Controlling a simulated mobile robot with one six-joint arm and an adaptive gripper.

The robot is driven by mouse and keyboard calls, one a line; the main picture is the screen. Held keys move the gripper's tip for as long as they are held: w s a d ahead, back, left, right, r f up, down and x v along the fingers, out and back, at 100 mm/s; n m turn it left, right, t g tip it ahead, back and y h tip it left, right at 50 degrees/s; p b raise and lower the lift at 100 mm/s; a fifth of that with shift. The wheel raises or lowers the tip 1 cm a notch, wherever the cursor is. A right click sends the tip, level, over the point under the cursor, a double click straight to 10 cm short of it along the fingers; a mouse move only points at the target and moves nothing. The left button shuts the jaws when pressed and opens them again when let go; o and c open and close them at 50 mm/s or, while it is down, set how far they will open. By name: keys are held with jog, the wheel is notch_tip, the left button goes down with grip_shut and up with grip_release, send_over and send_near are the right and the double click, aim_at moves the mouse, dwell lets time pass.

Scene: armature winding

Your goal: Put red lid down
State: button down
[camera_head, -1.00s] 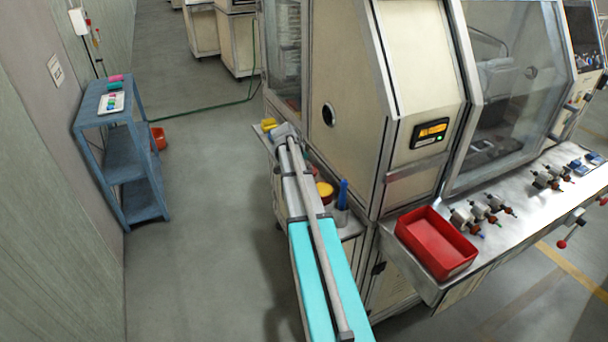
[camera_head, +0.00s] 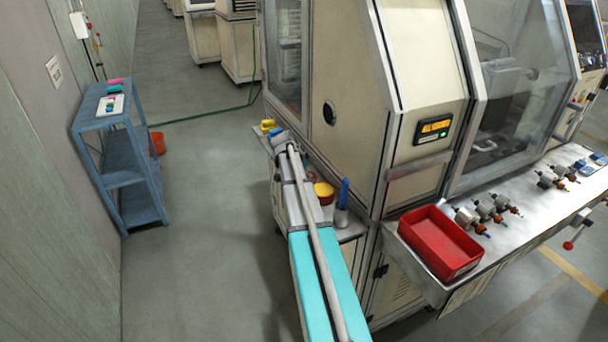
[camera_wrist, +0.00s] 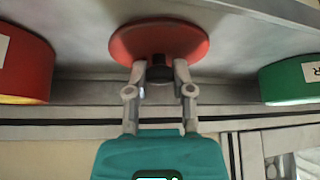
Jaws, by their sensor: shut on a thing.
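The red lid (camera_wrist: 160,38), a round disc with a dark knob, is in the upper middle of the wrist view. My gripper (camera_wrist: 160,70) is shut on its knob, with one finger on each side. A grey surface lies behind the lid; I cannot tell whether the lid touches it. A red round container (camera_wrist: 24,62) with a white label and a yellow edge is to the left, apart from the lid. A green container (camera_wrist: 291,80) with a label is to the right. In the head view my arm hides the lid and the fingertips.
Beside my arm in the head view are a red container with a yellow top (camera_head: 324,190) and a blue item in a grey cup (camera_head: 342,212). A red bin (camera_head: 440,243) stands on the machine's ledge. A blue shelf (camera_head: 125,160) is at left, with open floor between.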

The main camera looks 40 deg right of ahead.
jog(key=shift+c, duration=2.4)
grip_release()
jog(key=shift+r, duration=0.15)
jog(key=p+v, duration=1)
jog(key=v, duration=0.2)
jog(key=shift+p, duration=0.4)
jog(key=s+a+f+n+y, duration=0.1)
jog(key=s+a+n, duration=0.4)
jog(key=a, duration=0.7)
jog(key=s+a+n+y, duration=0.3)
jog(key=s+a+n, duration=0.3)
jog(key=a, duration=0.7)
jog(key=s+a+f+n+y, duration=0.1)
jog(key=s+a+n, duration=0.5)
jog(key=a, duration=0.7)
jog(key=shift+a+f+n+y, duration=0.15)
jog(key=shift+f+n+y, duration=0.15)
jog(key=shift+y, duration=0.2)
